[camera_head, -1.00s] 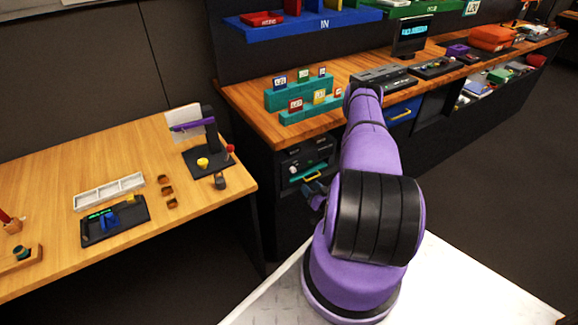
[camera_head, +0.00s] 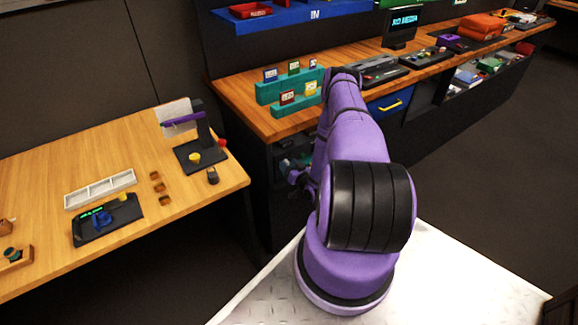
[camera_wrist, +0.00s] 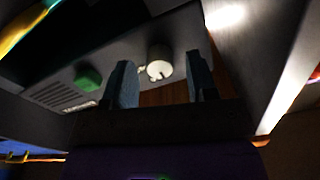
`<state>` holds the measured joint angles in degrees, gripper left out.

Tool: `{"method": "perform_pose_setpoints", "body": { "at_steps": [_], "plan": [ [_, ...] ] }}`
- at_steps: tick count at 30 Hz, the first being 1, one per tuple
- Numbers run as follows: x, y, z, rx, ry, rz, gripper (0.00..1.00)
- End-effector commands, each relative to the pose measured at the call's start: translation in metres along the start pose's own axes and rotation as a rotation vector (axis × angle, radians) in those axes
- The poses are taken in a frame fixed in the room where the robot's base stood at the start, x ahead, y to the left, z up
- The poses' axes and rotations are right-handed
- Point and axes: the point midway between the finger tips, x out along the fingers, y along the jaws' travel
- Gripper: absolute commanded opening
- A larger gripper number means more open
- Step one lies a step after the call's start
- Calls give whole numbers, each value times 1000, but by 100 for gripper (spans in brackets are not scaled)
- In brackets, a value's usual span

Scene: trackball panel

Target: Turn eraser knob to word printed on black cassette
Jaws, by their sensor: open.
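In the wrist view a grey panel carries a round white knob (camera_wrist: 159,62) and a green knob-like piece (camera_wrist: 88,78); I cannot tell for sure which is the eraser knob. My gripper (camera_wrist: 162,82) is open and empty, its two fingers apart, with the white knob seen between them and touching neither finger. In the head view my gripper (camera_head: 297,178) is small and dark beside the bench's lower front. Several small cassettes with coloured labels, including a blue one (camera_head: 270,75) and a red one (camera_head: 287,97), stand on a teal stand (camera_head: 268,96). Their words are unreadable, and I cannot single out a black one.
A wooden bench (camera_head: 238,97) with a blue drawer (camera_head: 378,108) stands behind my arm. A light wooden table (camera_head: 45,165) at the left holds a black tray (camera_head: 88,233) and a white divided tray (camera_head: 80,196). Panel edges and walls lie close around my gripper.

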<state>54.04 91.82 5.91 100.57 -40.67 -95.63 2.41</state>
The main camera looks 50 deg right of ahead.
Motion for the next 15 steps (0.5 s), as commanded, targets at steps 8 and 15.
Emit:
{"method": "perform_pose_setpoints", "body": {
  "at_steps": [8, 15],
  "plan": [
    [0, 0, 0, 0, 0, 0, 41],
    [0, 0, 0, 0, 0, 0, 3]
  ]
}}
